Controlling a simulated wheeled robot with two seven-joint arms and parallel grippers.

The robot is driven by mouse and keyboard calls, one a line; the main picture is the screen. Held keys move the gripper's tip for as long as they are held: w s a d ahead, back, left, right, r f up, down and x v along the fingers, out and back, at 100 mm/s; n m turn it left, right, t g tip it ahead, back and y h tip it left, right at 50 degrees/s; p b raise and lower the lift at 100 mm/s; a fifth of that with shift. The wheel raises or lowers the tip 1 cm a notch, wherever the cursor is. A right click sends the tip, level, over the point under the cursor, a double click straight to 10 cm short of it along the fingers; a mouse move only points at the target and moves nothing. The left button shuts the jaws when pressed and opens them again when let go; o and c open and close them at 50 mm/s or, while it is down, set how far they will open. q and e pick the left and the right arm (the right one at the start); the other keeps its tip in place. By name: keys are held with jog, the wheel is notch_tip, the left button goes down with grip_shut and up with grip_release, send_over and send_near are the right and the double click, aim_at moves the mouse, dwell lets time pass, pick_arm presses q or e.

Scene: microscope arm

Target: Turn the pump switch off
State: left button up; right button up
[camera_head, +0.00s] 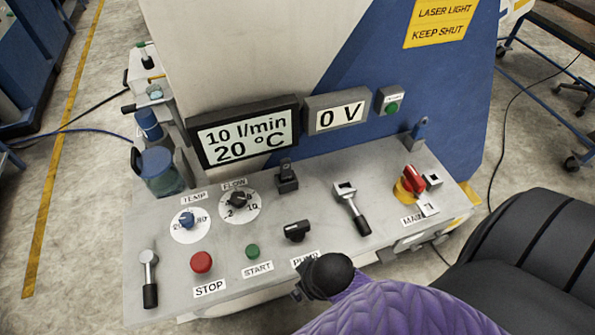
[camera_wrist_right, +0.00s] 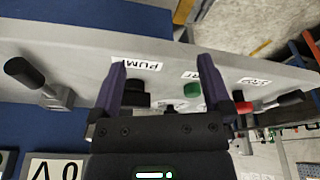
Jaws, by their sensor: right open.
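The pump switch (camera_head: 297,231) is a black rotary knob on the light grey control panel (camera_head: 370,270). Its PUMP label is partly covered by the dark end of my right arm in the head view. In the right wrist view the black pump knob (camera_wrist_right: 137,94) shows beside the PUMP label (camera_wrist_right: 142,66), between the two purple fingers and nearer the left one. My right gripper (camera_wrist_right: 161,62) is open and holds nothing. I cannot tell whether a finger touches the knob. Its fingers cannot be made out in the head view. My left gripper is not in view.
A green START button (camera_head: 252,251) and a red STOP button (camera_head: 201,262) lie left of the knob. A black-handled lever (camera_head: 357,215) and a red MAIN switch (camera_head: 411,181) stand to its right. The display (camera_head: 245,137) reads 10 l/min and 20 °C.

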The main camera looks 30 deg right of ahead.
notch_tip(320, 180, up, 8)
jog(key=w+p, duration=0.2)
jog(key=p, duration=0.1)
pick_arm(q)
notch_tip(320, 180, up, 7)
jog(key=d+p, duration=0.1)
pick_arm(e)
jog(key=m+t+h, duration=0.1)
jog(key=m, duration=0.3)
send_near(297, 226)
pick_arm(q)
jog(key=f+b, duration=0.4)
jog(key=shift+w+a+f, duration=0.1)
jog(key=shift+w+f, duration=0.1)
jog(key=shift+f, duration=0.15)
pick_arm(e)
jog(key=x, duration=1)
